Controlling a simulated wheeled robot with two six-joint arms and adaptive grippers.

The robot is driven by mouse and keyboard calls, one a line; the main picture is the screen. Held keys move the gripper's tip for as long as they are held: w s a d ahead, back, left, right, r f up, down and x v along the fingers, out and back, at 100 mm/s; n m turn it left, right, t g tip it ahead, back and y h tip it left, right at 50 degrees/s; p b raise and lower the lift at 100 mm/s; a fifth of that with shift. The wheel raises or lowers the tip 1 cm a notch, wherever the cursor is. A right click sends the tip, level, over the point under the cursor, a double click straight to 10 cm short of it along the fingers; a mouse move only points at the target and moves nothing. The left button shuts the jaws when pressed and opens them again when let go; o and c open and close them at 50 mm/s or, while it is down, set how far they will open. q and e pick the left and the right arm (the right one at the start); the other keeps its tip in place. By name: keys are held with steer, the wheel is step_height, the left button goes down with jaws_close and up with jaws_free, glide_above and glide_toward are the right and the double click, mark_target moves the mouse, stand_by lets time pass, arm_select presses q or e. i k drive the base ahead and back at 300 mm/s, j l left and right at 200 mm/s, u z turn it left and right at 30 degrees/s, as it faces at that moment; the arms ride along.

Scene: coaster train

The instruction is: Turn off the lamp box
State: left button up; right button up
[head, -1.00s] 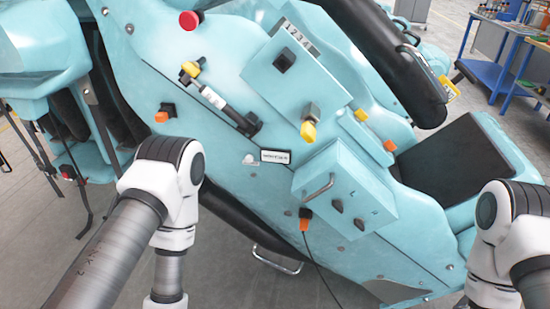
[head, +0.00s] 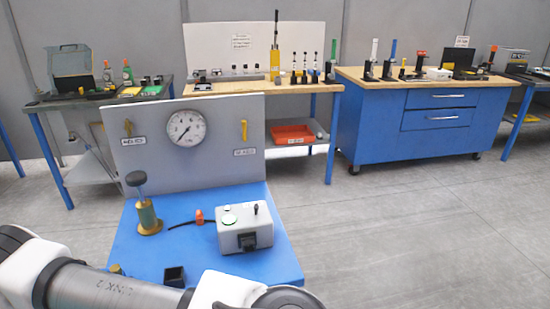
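A small light grey box (head: 245,230) sits on the blue bench top at the lower middle; it looks like the lamp box. Its top has a pale round disc with a green ring (head: 228,219), a short upright black toggle (head: 255,209) and a small green spot. A dark part is on its front face. I cannot tell whether a lamp is lit. One of my arms crosses the bottom left, but neither gripper is in view.
The blue bench top (head: 200,256) also holds a brass plunger device (head: 148,217) and a black square cup (head: 174,277). A grey panel with a gauge (head: 186,128) stands behind. Tool tables and a blue cabinet (head: 432,124) line the wall. Floor at right is clear.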

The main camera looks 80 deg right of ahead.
mark_target(233, 220)
steer(key=z, duration=2.4)
